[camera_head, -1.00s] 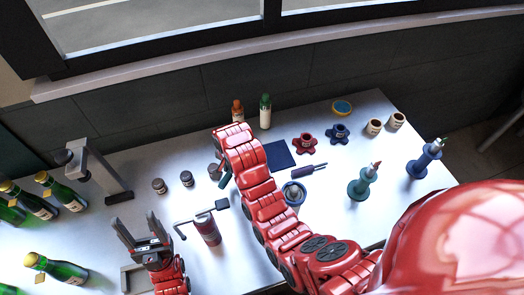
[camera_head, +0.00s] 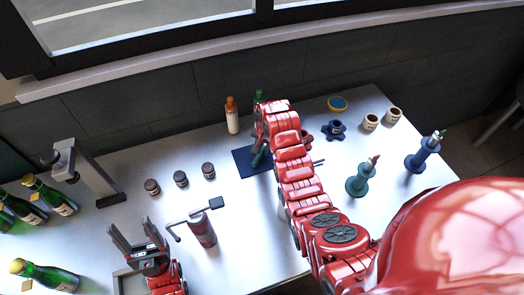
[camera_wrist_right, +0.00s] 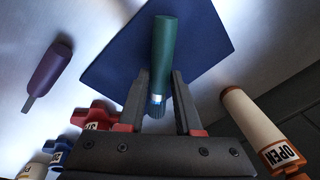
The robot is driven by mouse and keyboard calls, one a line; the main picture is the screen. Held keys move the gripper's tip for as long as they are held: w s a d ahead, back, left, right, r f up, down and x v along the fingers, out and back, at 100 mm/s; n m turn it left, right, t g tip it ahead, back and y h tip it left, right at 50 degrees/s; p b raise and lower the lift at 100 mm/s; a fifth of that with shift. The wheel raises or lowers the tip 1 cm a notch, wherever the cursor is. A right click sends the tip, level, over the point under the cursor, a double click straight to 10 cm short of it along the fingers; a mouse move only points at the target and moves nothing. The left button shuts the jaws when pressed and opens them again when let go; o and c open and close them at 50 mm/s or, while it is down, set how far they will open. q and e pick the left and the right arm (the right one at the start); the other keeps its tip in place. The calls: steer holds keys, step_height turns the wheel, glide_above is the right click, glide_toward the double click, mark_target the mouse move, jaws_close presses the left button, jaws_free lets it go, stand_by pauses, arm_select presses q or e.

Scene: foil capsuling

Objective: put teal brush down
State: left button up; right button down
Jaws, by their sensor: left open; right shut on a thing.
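The teal brush (camera_wrist_right: 163,55) is in my right gripper (camera_wrist_right: 160,95), which is shut on it, in the right wrist view. It is held over the dark blue mat (camera_wrist_right: 205,75); whether it touches the mat I cannot tell. In the head view the brush (camera_head: 258,155) shows only partly beside my right arm, over the mat (camera_head: 247,163), whose right part is hidden. My left gripper (camera_head: 138,240) is open and empty at the front left of the table.
An orange-capped bottle (camera_head: 232,117) stands behind the mat. Three small jars (camera_head: 181,179) stand left of it. A purple-handled tool (camera_wrist_right: 50,67) lies beside the mat. Green bottles (camera_head: 47,195) are at far left.

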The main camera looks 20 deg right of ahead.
steer(key=shift+f, duration=0.5)
steer(key=shift+f, duration=0.2)
steer(key=c, duration=0.6)
jaws_free()
steer(key=shift+r, duration=0.1)
